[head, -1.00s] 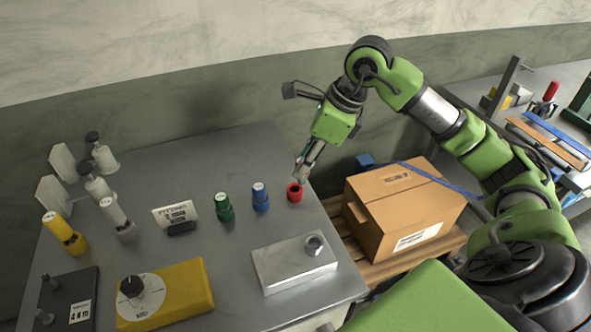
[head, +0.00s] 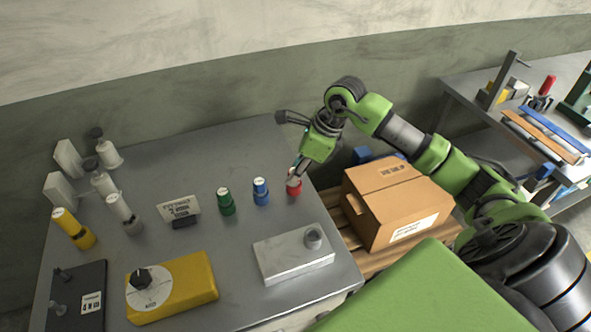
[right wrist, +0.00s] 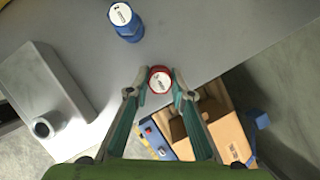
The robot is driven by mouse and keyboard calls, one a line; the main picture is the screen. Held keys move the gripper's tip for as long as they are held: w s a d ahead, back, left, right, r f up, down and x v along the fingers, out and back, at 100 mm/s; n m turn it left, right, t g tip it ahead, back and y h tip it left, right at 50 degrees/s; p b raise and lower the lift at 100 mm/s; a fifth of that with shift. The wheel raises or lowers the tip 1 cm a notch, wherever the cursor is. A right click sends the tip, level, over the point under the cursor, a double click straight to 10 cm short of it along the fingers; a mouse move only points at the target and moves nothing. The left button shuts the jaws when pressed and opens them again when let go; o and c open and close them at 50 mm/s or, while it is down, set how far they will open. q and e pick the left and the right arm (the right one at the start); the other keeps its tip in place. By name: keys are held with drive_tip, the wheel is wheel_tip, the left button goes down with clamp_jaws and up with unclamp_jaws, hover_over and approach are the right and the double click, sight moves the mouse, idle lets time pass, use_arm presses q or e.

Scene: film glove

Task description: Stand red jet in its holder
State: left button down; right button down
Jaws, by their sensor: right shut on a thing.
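The red jet (right wrist: 160,80), with a round white label on top, is between the fingertips of my right gripper (right wrist: 160,86) in the right wrist view. My right gripper (head: 294,171) is shut on it. My left gripper is not in view.
A blue jet (head: 261,190) and a green jet (head: 225,201) stand to the left. A metal block (head: 293,258) with a round socket lies in front. A cardboard box (head: 397,203) is beyond the table's right edge. A yellow dial box (head: 190,284) is at front left.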

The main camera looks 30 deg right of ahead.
drive_tip(key=shift+f, duration=0.1)
drive_tip(key=c, duration=1.8)
unclamp_jaws()
drive_tip(key=shift+r, duration=0.3)
drive_tip(key=b+v, duration=0.2)
drive_tip(key=v, duration=0.9)
drive_tip(key=shift+s+r, duration=0.1)
drive_tip(key=shift+r, duration=0.25)
drive_tip(key=shift+s+f, duration=0.1)
